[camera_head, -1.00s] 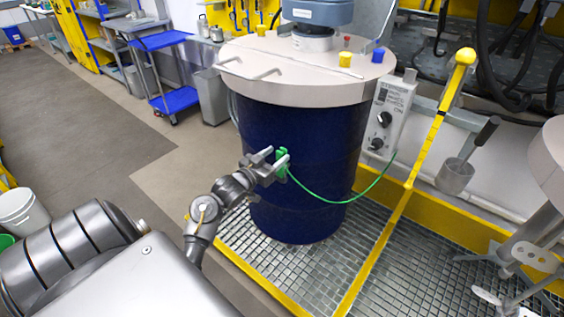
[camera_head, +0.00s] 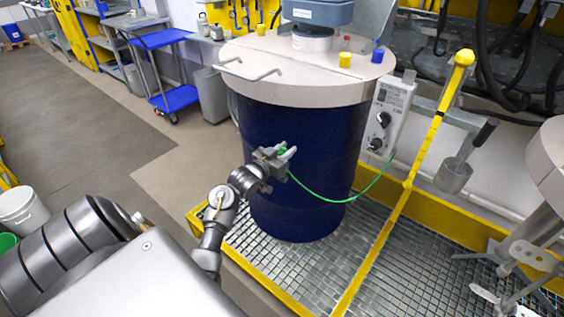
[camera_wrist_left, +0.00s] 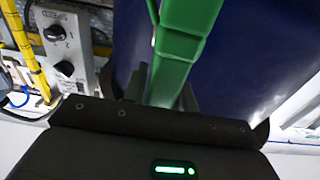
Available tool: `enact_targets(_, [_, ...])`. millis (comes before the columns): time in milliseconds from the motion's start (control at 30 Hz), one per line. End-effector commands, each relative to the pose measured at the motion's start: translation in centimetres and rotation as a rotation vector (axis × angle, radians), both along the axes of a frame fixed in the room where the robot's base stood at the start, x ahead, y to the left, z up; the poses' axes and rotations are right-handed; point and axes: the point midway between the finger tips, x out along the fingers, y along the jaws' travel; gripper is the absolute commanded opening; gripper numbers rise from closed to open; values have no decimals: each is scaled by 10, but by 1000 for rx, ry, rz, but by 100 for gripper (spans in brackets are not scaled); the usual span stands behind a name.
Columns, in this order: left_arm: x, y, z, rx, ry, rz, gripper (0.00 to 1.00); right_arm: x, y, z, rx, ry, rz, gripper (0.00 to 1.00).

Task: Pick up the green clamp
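The green clamp (camera_head: 283,151) is in front of the dark blue drum (camera_head: 300,205), with a green cable (camera_head: 335,200) hanging from it. My left gripper (camera_head: 281,154) is around the clamp and hides most of it in the head view. In the left wrist view the clamp (camera_wrist_left: 178,50) stands large between the dark fingers, which lie close on both sides, so the gripper looks shut on it. Whether the clamp still touches the drum is hidden. My right gripper is not in view.
The cable runs to a grey control box (camera_head: 388,115) with knobs, right of the drum. A yellow post (camera_head: 437,115) and yellow-edged grating (camera_head: 395,255) are right of it. A blue cart (camera_head: 175,98) stands back left. Open floor lies left.

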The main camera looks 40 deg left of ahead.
Motion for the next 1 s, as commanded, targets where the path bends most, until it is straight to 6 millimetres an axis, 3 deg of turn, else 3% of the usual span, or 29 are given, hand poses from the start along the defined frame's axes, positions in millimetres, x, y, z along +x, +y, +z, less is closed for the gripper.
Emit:
enact_targets(33, [0, 0, 0, 0, 0, 0, 21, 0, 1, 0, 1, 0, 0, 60])
enact_targets(200, [0, 0, 0, 0, -1, 0, 2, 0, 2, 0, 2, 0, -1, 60])
enact_targets(567, [0, 0, 8, 2, -3, 0, 2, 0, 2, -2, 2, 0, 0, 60])
enact_targets(767, [-1, 0, 35, 5, -5, -1, 2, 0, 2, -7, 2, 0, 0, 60])
enact_targets(1000, [-40, -10, 82, 8, -4, 0, 2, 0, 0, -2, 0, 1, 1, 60])
